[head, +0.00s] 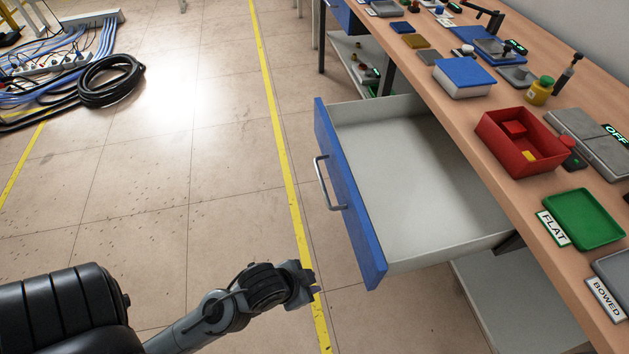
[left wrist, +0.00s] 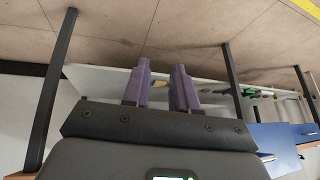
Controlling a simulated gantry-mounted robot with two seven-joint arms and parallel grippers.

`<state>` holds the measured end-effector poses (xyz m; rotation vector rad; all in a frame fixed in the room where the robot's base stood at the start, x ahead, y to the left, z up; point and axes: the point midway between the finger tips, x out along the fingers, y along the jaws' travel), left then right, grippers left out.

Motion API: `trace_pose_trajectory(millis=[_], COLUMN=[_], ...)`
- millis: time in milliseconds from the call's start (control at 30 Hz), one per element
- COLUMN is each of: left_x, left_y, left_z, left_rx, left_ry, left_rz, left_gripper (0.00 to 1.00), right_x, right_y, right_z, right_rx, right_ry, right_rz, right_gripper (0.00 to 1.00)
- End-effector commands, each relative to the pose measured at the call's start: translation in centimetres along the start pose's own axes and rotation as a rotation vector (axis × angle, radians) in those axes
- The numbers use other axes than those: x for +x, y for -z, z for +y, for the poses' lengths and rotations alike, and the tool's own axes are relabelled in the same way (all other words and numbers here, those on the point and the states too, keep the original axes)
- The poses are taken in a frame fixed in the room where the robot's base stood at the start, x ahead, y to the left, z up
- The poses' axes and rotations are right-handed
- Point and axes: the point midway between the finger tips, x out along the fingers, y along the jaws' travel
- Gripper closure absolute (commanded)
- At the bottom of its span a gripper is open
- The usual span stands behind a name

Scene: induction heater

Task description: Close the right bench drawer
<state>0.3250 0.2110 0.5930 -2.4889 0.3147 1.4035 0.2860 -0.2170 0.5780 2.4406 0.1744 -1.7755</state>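The right bench drawer (head: 420,180) is pulled out from under the bench, with an empty grey-white inside. Its blue front panel (head: 345,200) faces left and carries a metal bar handle (head: 325,183). My left gripper (head: 312,284) is low in the head view, left of the near end of the drawer front and apart from it. In the left wrist view its two purple fingers (left wrist: 160,88) stand apart with nothing between them. A blue panel (left wrist: 280,142) shows at the lower right there; I cannot tell which drawer it is. My right gripper is not in view.
The wooden bench (head: 440,95) holds a red bin (head: 520,142), a green tray (head: 583,218) and several small items. A lower shelf (head: 520,300) is under the drawer. The floor left of the drawer is clear up to a coiled black cable (head: 110,82).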

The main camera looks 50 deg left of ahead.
Motion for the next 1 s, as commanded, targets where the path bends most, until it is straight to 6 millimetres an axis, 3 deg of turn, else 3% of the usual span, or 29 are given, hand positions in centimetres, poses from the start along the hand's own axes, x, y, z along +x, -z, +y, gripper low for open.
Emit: trace_pose_trajectory(millis=[33,167,300,467,667,867,1000], left_x=[0.5,1.8,2.5,2.5,1.3,-1.7,-4.2], left_y=[1.2,4.6,7.1,8.1,7.1,3.4,0.1], left_z=[-0.1,-1.2,-2.9,-4.9,-8.0,-12.7,-16.9], left_rx=[0.05,0.212,0.396,0.586,0.819,1.035,1.147], left_ry=[0.012,0.084,0.2,0.338,0.529,0.732,0.822], left_rz=[0.072,0.295,0.51,0.704,0.923,1.114,1.19], left_gripper=[0.81,1.0,1.0,1.0,1.0,1.0,1.0], right_x=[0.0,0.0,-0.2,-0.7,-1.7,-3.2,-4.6], right_y=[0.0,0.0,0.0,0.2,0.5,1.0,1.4], right_z=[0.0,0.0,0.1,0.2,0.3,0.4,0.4], right_rx=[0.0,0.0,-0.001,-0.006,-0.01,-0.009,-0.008], right_ry=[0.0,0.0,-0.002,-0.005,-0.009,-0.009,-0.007], right_rz=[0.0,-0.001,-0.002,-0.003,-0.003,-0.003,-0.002], right_gripper=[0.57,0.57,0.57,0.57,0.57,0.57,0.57])
